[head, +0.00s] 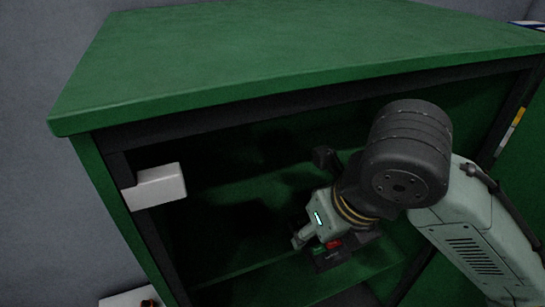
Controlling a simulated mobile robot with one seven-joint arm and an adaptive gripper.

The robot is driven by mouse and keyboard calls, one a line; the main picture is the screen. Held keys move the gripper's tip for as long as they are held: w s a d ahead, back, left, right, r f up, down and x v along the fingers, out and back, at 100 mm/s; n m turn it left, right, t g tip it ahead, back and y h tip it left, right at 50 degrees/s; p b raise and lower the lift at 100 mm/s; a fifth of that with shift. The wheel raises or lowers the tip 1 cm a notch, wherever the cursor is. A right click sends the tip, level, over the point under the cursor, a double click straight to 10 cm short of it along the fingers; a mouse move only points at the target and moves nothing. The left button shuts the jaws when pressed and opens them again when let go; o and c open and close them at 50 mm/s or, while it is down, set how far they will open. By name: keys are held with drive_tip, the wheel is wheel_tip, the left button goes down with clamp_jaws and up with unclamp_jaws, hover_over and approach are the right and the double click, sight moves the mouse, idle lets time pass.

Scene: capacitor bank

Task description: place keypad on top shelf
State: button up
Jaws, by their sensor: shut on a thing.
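A small dark keypad (331,257) with red and green patches on it shows inside the open green cabinet. My gripper (320,243) is shut on it and partly hides it. My arm comes in from the right, in front of the cabinet opening. A lower green shelf (255,284) lies beneath and around the keypad in the picture; I cannot tell whether the keypad touches it. A higher green band (255,188), perhaps the top shelf, runs across the dark interior behind my gripper. The interior is too dark to make out its depth.
The green cabinet top (270,50) overhangs the opening, with a dark frame (240,112) below. A white block (154,186) sticks out at the left frame post. The shelf left of my gripper looks clear. Grey wall stands at left.

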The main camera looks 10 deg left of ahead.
drive_tip(key=b, duration=0.3)
approach(269, 173)
drive_tip(key=f, duration=0.2)
drive_tip(key=s+f, duration=0.1)
drive_tip(key=f, duration=0.1)
drive_tip(key=shift+d, duration=0.3)
drive_tip(key=w+a, duration=0.2)
drive_tip(key=w, duration=0.1)
drive_tip(key=shift+w+a+b, duration=0.2)
drive_tip(key=shift+b, duration=0.15)
drive_tip(key=shift+s+d+f+b, duration=0.1)
drive_tip(key=shift+f+b, duration=0.65)
drive_tip(key=shift+b, duration=0.05)
drive_tip(key=shift+f, duration=0.15)
drive_tip(key=o, duration=1.2)
